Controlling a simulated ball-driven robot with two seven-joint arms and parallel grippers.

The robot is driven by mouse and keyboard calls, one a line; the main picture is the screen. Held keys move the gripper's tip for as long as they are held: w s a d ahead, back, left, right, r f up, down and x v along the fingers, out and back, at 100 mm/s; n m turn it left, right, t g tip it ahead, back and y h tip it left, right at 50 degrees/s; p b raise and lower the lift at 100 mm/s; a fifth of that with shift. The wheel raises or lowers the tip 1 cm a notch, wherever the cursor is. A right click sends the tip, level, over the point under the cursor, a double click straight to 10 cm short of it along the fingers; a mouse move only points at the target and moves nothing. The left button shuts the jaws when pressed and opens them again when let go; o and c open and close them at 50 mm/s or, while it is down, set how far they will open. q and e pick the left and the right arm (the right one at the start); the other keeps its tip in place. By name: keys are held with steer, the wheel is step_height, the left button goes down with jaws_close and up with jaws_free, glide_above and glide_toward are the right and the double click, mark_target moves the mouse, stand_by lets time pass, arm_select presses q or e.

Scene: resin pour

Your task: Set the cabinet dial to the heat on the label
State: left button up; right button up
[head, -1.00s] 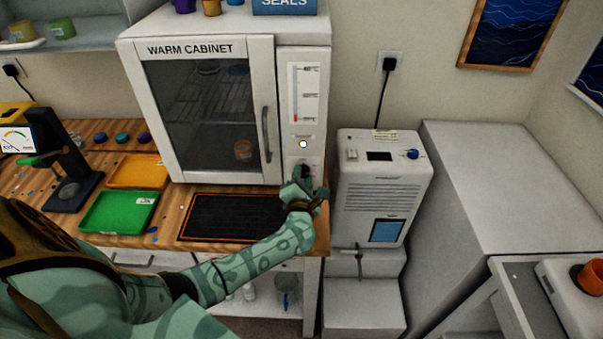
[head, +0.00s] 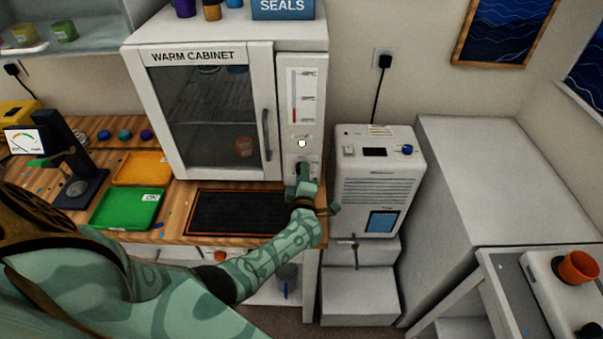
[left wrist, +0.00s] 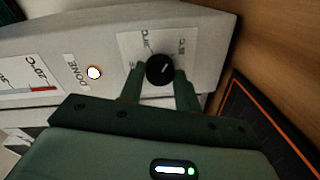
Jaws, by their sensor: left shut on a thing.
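The white warm cabinet (head: 190,54) stands at the back of the bench with its glass door shut. Its black dial (left wrist: 160,70) is low on the right-hand panel, on a white plate with marks I cannot read fully. My left gripper (head: 303,176) is at the dial; in the left wrist view its two fingers (left wrist: 159,86) are on either side of the knob, shut on it. A white pointer line shows on the knob. My right gripper is not in view.
A black mat (head: 240,213) with an orange edge lies before the cabinet. Green (head: 127,209) and orange (head: 143,169) trays lie left of it. A white machine (head: 378,180) stands close on the right of the cabinet.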

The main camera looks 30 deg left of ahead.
arm_select(q)
steer(key=shift+d+f+m+p, duration=0.15)
steer(key=shift+m+p, duration=0.2)
steer(key=shift+m, duration=1.75)
steer(key=o, duration=1)
